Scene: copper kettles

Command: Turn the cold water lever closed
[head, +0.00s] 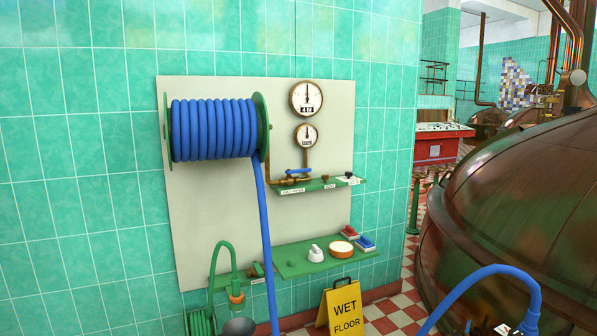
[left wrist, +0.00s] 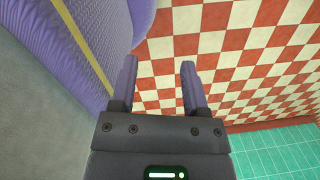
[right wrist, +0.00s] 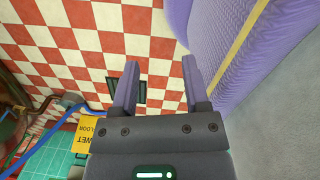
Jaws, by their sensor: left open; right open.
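A blue lever (head: 299,171) sits on the copper pipe on the white wall panel, just above a small green shelf (head: 318,185) with labels too small to read for certain. The lever lies roughly level, seen from here. My left gripper (left wrist: 160,75) shows only in the left wrist view, open and empty above the checkered floor. My right gripper (right wrist: 160,75) shows only in the right wrist view, also open and empty above the floor. Neither gripper is in the head view, and both are away from the lever.
A blue hose reel (head: 215,130) hangs left of the gauges (head: 306,98). Its hose (head: 264,230) drops past the lower green shelf (head: 300,262). A yellow wet floor sign (head: 343,310) stands below. A large copper kettle (head: 520,200) fills the right side.

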